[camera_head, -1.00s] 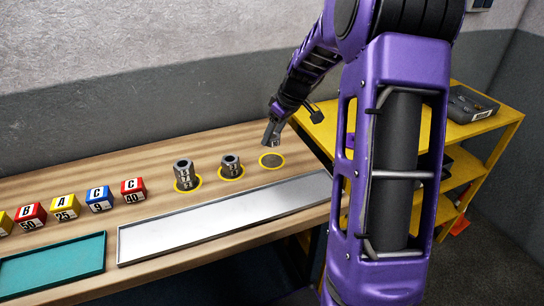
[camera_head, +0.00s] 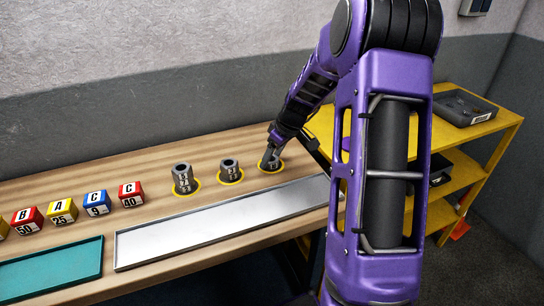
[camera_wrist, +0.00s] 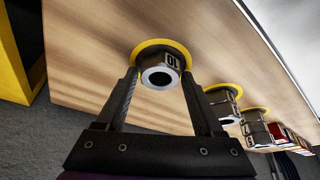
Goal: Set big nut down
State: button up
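The big nut is a grey metal ring marked 10 in the wrist view (camera_wrist: 160,75). It stands upright inside a yellow-edged circle (camera_wrist: 163,42) on the wooden bench, and appears to rest on it. In the head view the same circle (camera_head: 281,168) is the right one of three. My gripper (camera_head: 270,160) is low over that circle and partly hides the nut there. In the wrist view my gripper's fingers (camera_wrist: 160,80) are on either side of the nut and appear to touch it.
A stack of grey nuts (camera_head: 183,178) and a smaller one (camera_head: 230,168) stand in circles to the left. A metal tray (camera_head: 220,222) lies in front. Lettered cubes (camera_head: 96,203) and a teal tray (camera_head: 50,264) are further left. A yellow shelf (camera_head: 470,140) stands right.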

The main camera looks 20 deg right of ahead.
jog(key=shift+o, duration=1)
jog(key=shift+r, duration=0.15)
jog(key=p+v, duration=0.1)
jog(key=v, duration=1.1)
